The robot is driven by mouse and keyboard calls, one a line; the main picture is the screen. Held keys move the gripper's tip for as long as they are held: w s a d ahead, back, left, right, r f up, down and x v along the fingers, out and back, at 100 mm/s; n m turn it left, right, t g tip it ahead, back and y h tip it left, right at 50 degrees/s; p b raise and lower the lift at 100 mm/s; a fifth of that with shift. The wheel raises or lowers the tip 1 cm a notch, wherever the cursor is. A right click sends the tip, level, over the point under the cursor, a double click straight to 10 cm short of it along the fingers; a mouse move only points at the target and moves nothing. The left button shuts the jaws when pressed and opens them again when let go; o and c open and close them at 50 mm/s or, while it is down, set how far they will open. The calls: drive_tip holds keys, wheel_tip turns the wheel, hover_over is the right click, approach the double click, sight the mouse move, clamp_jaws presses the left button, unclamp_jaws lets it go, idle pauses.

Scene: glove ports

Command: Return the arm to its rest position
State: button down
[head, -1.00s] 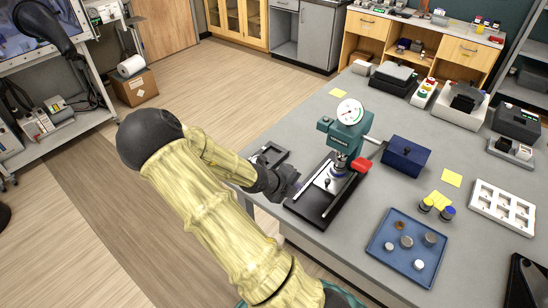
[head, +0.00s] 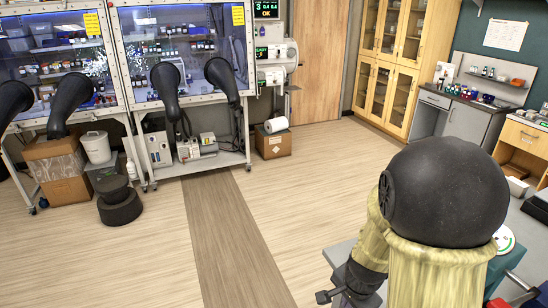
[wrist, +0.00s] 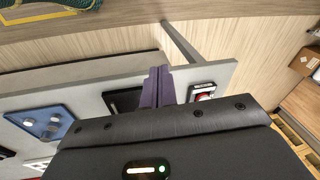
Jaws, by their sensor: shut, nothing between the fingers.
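My arm, in a pale yellow sleeve with a large black round joint, fills the lower right of the head view. My gripper (wrist: 158,86) shows in the wrist view as two purple-grey fingers held together with nothing between them. Below the fingers is the dark gripper body with a lit green indicator. The fingers appear in front of the grey table (wrist: 75,95). In the head view only a dark part of the wrist shows low beside the table, and the fingertips are hard to make out.
The wrist view shows a blue tray (wrist: 45,122) with small round pieces on the table. The middle floor (head: 200,230) is clear.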

drive_tip(key=s+a+r+n, duration=0.2)
drive_tip(key=s+r+n, duration=0.3)
drive_tip(key=n, duration=0.6)
drive_tip(key=shift+a+r+n, duration=0.3)
drive_tip(key=shift+a+r, duration=0.05)
drive_tip(key=shift+r, duration=0.25)
drive_tip(key=shift+s, duration=0.1)
